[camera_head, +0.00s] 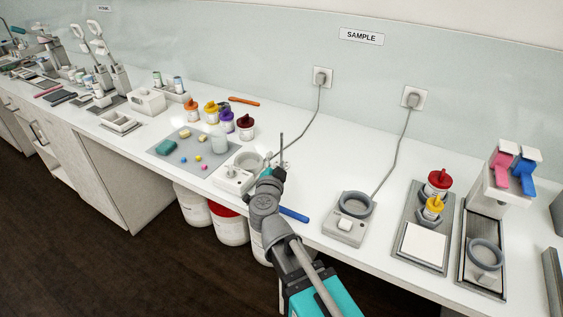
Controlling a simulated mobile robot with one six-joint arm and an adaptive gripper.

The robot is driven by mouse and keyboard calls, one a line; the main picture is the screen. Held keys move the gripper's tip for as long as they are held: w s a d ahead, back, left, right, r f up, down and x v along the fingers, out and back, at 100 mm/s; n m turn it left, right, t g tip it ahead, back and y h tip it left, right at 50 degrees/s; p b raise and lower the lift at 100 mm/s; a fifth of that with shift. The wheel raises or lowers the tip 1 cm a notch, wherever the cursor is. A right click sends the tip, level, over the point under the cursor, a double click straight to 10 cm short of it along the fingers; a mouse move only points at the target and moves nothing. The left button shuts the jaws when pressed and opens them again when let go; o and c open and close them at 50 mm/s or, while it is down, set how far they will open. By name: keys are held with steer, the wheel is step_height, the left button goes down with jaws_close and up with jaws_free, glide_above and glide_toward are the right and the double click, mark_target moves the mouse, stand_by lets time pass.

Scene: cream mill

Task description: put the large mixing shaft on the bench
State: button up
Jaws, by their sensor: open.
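My gripper (277,172) is over the front part of the white bench (305,180), just right of a small white device (233,180) with a grey ring. A thin dark upright rod (281,146) shows right at the fingertips, with a short side piece near its lower end. It may be the large mixing shaft, but it is too small to be sure. My gripper is open; whether the rod stands between the fingers or behind them cannot be told. My wrist hides the rod's lower end.
A grey mat (180,161) with small items lies left, with several lidded jars behind. A blue tool (293,214) lies near the front edge. A second ringed device (345,229), a jar tray (399,246) and a pink-and-blue-levered machine (489,207) stand right. Bench behind the gripper is clear except cables.

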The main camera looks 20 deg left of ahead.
steer(key=m, duration=0.4)
steer(key=f+m+b, duration=0.1)
steer(key=m, duration=0.4)
steer(key=f+m+b, duration=0.1)
steer(key=m, duration=0.4)
steer(key=shift+s, duration=0.35)
steer(key=m, duration=0.3)
steer(key=f+m, duration=0.1)
steer(key=m, duration=0.3)
steer(key=shift+s+d+b, duration=0.1)
steer(key=shift+s+b, duration=0.05)
steer(key=shift+b, duration=0.25)
steer(key=m, duration=0.4)
steer(key=f+m, duration=0.1)
steer(key=m, duration=0.1)
steer(key=shift+s+m+b, duration=0.15)
steer(key=shift+m+b, duration=0.25)
steer(key=shift+r, duration=0.1)
glide_toward(282, 147)
steer(key=x, duration=0.4)
steer(key=shift+w+a, duration=0.2)
steer(key=shift+a, duration=0.15)
steer(key=shift+w, duration=0.4)
steer(key=shift+w+a, duration=0.1)
steer(key=shift+x, duration=2.5)
